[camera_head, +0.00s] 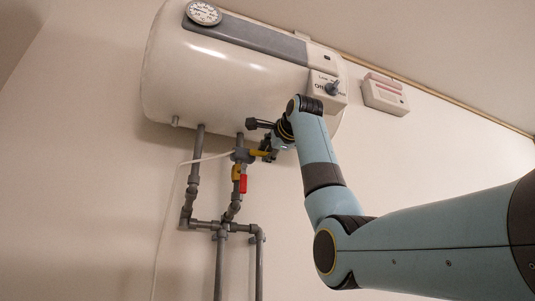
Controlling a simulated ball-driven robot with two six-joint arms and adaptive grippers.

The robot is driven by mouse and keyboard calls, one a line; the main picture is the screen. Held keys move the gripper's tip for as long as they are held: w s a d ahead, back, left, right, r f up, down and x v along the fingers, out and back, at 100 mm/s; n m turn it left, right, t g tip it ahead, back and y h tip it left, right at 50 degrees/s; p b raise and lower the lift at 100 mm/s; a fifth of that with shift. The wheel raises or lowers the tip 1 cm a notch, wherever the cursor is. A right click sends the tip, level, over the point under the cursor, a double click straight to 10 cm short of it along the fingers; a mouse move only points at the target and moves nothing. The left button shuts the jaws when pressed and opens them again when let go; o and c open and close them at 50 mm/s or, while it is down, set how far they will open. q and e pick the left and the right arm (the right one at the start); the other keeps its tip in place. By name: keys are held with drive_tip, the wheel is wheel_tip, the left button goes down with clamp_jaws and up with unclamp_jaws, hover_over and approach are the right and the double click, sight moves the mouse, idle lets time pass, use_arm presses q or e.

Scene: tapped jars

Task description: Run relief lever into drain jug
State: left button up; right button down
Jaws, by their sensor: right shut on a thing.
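A small yellow lever (260,153), which looks like the relief lever, sticks out to the right from the grey valve body (241,155) under the white tank. My right gripper (268,151) is at the lever's right end and is shut on it. The fingers are small and partly hidden by my wrist. A thin white tube (166,214) runs left from the valve and then down out of the frame. The drain jug is not in view. My left gripper is not in view.
The white tank (225,75) hangs on the wall, with a gauge (203,13) and a dial knob (333,88). Yellow and red handles (243,184) sit just below the valve. Grey pipes (193,185) run downward. A white wall box (385,96) is at right. The left wall is bare.

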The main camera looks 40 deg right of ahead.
drive_tip(key=shift+f, duration=0.15)
drive_tip(key=c, duration=1.5)
unclamp_jaws()
drive_tip(key=shift+d, duration=0.1)
drive_tip(key=v, duration=1.2)
drive_tip(key=shift+f, duration=0.1)
